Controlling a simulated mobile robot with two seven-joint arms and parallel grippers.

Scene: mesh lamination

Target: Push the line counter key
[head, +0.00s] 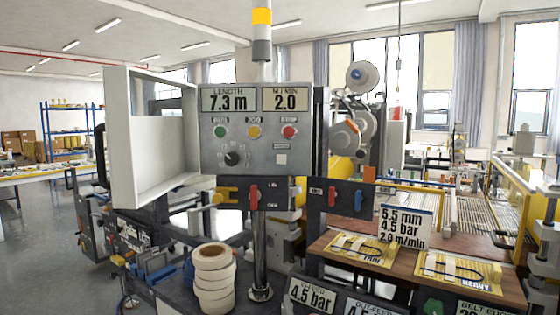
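The grey control panel (257,158) stands on a post in the middle of the head view. Its displays read LENGTH 7.3 m (229,99) and M/MIN 2.0 (285,99). Below are a green button (221,132), a yellow button (254,132) and a red button (289,132). A black dial (233,157) sits at lower left. A pale square key (282,159) sits at lower right under a small label (282,146), too small to read; I cannot confirm that it is the line counter key. Neither of my grippers is in view.
An open white cabinet door (153,150) stands left of the panel. White tape rolls (213,280) are stacked in front on the left.

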